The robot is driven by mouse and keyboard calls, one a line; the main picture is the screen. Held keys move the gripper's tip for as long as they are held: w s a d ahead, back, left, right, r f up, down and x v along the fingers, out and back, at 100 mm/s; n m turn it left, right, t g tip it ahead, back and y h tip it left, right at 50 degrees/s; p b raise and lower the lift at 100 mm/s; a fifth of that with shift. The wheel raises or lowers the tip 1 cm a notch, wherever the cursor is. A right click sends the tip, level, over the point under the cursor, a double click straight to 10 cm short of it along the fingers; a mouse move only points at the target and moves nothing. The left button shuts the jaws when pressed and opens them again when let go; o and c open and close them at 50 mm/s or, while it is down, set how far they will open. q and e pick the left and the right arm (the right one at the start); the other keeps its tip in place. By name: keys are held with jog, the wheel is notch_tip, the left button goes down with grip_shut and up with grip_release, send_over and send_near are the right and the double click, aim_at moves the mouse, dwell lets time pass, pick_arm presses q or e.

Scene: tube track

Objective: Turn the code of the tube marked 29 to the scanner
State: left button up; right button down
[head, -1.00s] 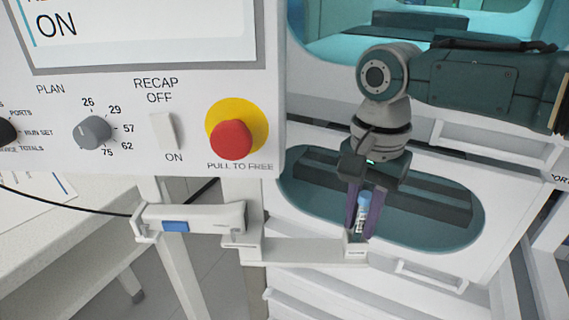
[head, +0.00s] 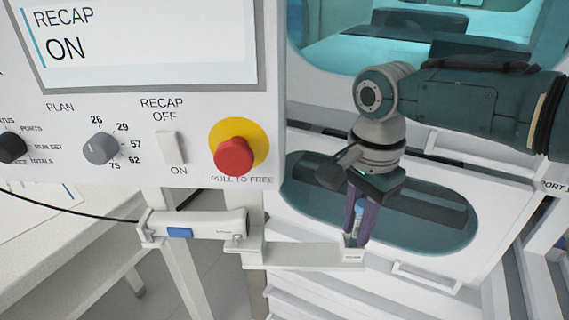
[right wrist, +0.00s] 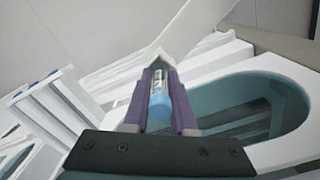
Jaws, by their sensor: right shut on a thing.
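A slim tube (head: 358,216) with a blue cap stands about upright between the purple fingers of my right gripper (head: 356,238), which is shut on it. The tube's lower end is at the small white holder (head: 353,256) at the end of a white bracket. In the right wrist view the blue-capped tube (right wrist: 160,104) sits between the fingers, with a pale, marked label beyond the cap. I cannot read its number or make out its code. A white bar-shaped device with a blue patch (head: 195,226), possibly the scanner, lies on the bracket's left part. My left gripper is not in view.
A control panel (head: 60,150) stands at the left, with a screen reading RECAP ON, a PLAN dial (head: 100,148), a white recap switch (head: 171,147) and a red stop button (head: 234,157). A white cabinet with an oval opening (head: 310,180) lies behind the gripper.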

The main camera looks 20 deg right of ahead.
jog(key=shift+r+m+p, duration=0.15)
jog(key=shift+m+p, duration=0.3)
jog(key=shift+m, duration=0.75)
jog(key=shift+m+p, duration=0.65)
jog(key=shift+m, duration=0.75)
